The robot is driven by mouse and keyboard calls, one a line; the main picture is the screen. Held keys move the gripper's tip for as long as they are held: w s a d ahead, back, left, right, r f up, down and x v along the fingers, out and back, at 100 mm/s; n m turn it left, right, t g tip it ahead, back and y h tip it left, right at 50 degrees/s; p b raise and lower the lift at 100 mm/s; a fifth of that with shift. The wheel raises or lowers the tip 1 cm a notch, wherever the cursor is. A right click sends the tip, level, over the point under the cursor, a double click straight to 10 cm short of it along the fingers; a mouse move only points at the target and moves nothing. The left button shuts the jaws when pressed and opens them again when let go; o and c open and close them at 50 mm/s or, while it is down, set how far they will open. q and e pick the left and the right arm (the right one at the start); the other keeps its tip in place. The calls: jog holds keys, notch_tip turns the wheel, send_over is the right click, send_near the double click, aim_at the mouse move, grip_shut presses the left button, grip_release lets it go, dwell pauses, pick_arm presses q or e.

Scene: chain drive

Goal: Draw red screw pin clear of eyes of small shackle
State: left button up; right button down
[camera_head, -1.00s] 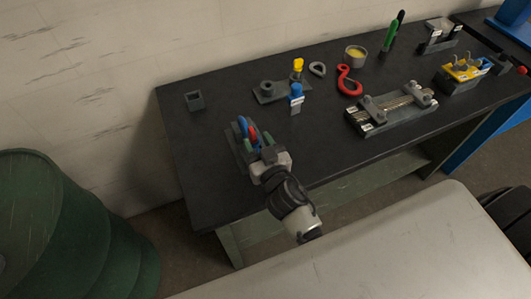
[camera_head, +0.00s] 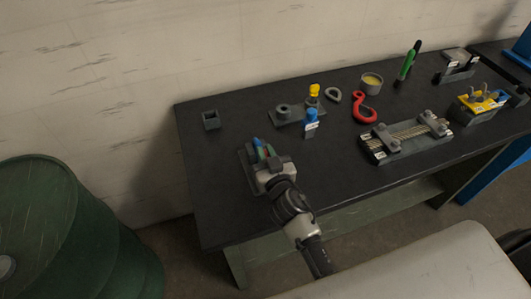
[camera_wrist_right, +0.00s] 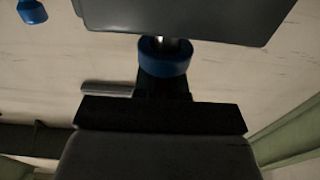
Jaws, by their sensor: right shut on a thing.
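My right gripper (camera_head: 266,160) is over a dark fixture (camera_head: 245,165) at the left front of the bench. It is shut on a small red part, which I take to be the red screw pin (camera_head: 268,150). Blue (camera_head: 256,142) and green pieces show right beside the red, partly hidden by the gripper. In the right wrist view a blue ring (camera_wrist_right: 164,56) sits around a short metal rod, close in front of a dark block. The shackle's eyes are hidden, so I cannot tell how far the pin sits in them. My left gripper is out of view.
A chain fixture (camera_head: 408,137) is to the right. A small square socket (camera_head: 211,120) is back left. Bench between is bare.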

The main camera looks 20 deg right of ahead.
jog(key=shift+r, duration=0.1)
notch_tip(320, 180, up, 12)
jog(key=p, duration=1.2)
jog(key=shift+w+r, duration=0.25)
dwell(0.7)
dwell(0.5)
